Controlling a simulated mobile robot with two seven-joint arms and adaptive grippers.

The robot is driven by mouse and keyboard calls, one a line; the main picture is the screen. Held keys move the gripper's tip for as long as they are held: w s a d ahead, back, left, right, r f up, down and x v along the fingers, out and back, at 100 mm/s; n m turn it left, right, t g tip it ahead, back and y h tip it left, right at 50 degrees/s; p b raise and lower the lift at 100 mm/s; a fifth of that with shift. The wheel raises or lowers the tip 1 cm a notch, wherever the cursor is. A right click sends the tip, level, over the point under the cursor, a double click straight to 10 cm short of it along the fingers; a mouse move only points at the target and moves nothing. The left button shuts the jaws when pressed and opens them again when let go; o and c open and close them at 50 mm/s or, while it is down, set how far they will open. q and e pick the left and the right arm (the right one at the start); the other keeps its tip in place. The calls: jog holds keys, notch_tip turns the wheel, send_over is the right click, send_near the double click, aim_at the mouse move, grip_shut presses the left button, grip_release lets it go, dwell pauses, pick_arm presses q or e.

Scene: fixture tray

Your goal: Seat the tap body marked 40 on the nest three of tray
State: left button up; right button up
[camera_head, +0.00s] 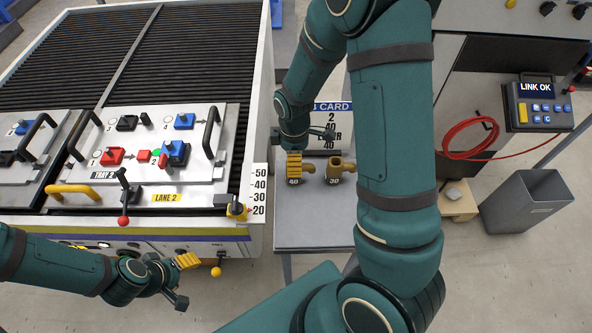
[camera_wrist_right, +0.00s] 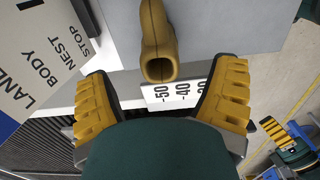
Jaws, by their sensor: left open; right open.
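The gold tap body (camera_wrist_right: 158,40) shows between and just beyond my right gripper's fingers in the right wrist view, its open end toward me. In the head view my right gripper (camera_head: 294,164) is over the plate marked 40 and hides most of that tap body. My right gripper (camera_wrist_right: 160,100) is open, a yellow pad on each side. The tap body marked 30 (camera_head: 338,167) stands to its right. The tray (camera_head: 205,112) at the left has numbered nests with red, blue and dark fixtures (camera_head: 127,123); the digits are small. My left gripper (camera_head: 188,272) is open and empty before the bench front.
A job card (camera_head: 330,107) stands behind the tap bodies, partly hidden by my right arm. A scale (camera_head: 259,190) and a yellow clamp (camera_head: 237,209) are at the bench corner. Black handles (camera_head: 211,131) rise from the tray. A grey bin (camera_head: 525,205) is at the right.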

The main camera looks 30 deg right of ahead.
notch_tip(320, 180, down, 5)
jog(key=shift+w+a+r, duration=0.1)
jog(key=c, duration=1.4)
